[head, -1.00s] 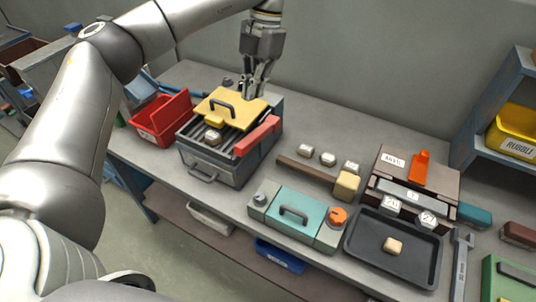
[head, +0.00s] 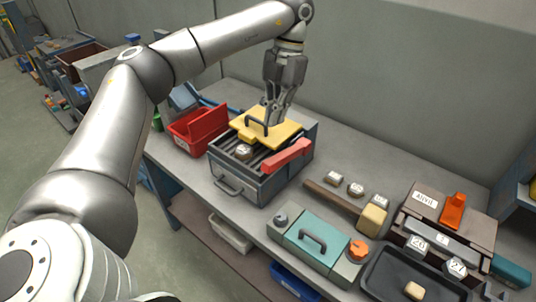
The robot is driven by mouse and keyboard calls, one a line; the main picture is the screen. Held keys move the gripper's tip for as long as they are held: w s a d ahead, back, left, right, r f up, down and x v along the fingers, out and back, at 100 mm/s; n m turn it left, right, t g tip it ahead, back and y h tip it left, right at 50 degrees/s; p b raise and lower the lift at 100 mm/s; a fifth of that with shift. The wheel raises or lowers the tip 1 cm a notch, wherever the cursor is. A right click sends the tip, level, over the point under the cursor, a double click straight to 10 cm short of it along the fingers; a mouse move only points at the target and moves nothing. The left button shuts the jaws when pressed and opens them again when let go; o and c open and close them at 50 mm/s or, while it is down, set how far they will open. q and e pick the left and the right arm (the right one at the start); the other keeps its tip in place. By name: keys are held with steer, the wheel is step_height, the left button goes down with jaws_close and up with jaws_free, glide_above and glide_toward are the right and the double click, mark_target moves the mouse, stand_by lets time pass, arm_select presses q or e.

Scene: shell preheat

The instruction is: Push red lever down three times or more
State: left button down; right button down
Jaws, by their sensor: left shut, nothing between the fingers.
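The red lever (head: 287,155) is a thick red bar along the right side of a grey box heater (head: 263,186) with a slatted top. A yellow plate (head: 284,134) with a dark handle (head: 256,126) lies over the back of that top. A small pale block (head: 244,152) with a dark mark sits on the slats in front of the plate. My left gripper (head: 270,122) is shut and empty, with its tips at the yellow plate just right of the handle, behind the lever. I cannot tell whether the tips touch the plate. My right gripper is out of view.
A red bin (head: 196,130) stands left of the heater. To the right are a hammer (head: 347,205), several small blocks, a teal-lidded box (head: 318,240), an anvil station with an orange piece (head: 453,210) and a black tray (head: 390,290). The bench behind the heater is clear.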

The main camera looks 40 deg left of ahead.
arm_select(q)
glide_toward(266, 162)
steer(key=shift+s+f, duration=0.2)
steer(key=shift+f, duration=0.3)
steer(key=p+x, duration=0.1)
steer(key=x, duration=0.4)
steer(key=shift+r, duration=0.1)
steer(key=shift+s+f, duration=0.2)
steer(key=shift+f, duration=0.5)
